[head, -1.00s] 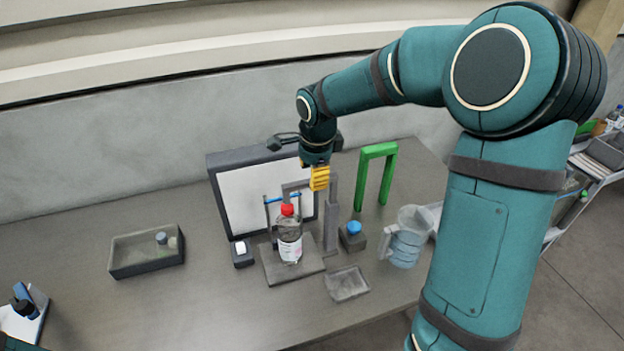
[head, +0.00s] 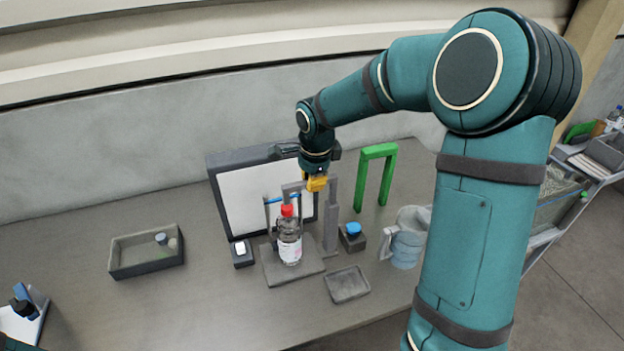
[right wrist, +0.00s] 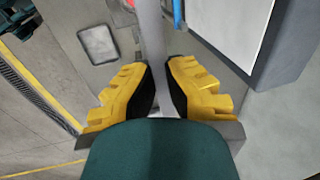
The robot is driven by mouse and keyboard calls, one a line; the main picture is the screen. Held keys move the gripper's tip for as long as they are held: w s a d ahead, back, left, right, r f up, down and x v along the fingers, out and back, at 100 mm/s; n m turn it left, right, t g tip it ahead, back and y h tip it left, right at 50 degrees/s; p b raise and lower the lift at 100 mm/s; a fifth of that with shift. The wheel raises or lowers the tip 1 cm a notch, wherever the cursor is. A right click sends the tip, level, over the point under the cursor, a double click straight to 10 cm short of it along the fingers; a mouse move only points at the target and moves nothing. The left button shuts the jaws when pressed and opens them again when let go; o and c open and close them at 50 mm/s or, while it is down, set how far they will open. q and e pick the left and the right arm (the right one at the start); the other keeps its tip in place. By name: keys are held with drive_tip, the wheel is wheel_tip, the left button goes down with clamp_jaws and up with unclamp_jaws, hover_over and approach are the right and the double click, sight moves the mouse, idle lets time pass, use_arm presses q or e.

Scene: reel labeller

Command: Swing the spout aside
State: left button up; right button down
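The grey spout (head: 293,186) reaches left from an upright grey post (head: 331,222), above a clear bottle (head: 290,246) with a red cap. The bottle stands upright on a grey base plate (head: 277,273). My right gripper (head: 316,184) points down at the spout's post end, its yellow fingers partly hiding it. In the right wrist view, the two fingers (right wrist: 160,82) are close together on either side of a grey bar (right wrist: 152,32). Whether the pads press on it I cannot tell. My left gripper is not in view.
A dark-framed white panel (head: 235,200) stands close behind the spout. A green arch (head: 364,180), a blue-capped item (head: 353,231) and a clear jug (head: 407,243) are to the right. A small tray (head: 346,284) is in front and a grey bin (head: 130,266) is left.

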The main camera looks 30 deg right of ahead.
drive_tip(key=shift+s+f, duration=0.15)
drive_tip(key=shift+s, duration=0.05)
drive_tip(key=s+d+n+g+y, duration=0.1)
drive_tip(key=s+d+n, duration=0.3)
drive_tip(key=n, duration=1.4)
drive_tip(key=shift+s+d+g+y, duration=0.15)
drive_tip(key=shift+s+g+y, duration=0.25)
drive_tip(key=shift+s+y, duration=0.65)
drive_tip(key=shift+s+f+h, duration=0.1)
drive_tip(key=shift+s+h, duration=0.1)
drive_tip(key=shift+h, duration=0.05)
drive_tip(key=c, duration=1)
unclamp_jaws()
drive_tip(key=shift+d, duration=0.1)
drive_tip(key=shift+o, duration=0.2)
drive_tip(key=shift+w, duration=0.1)
drive_tip(key=shift+r, duration=0.2)
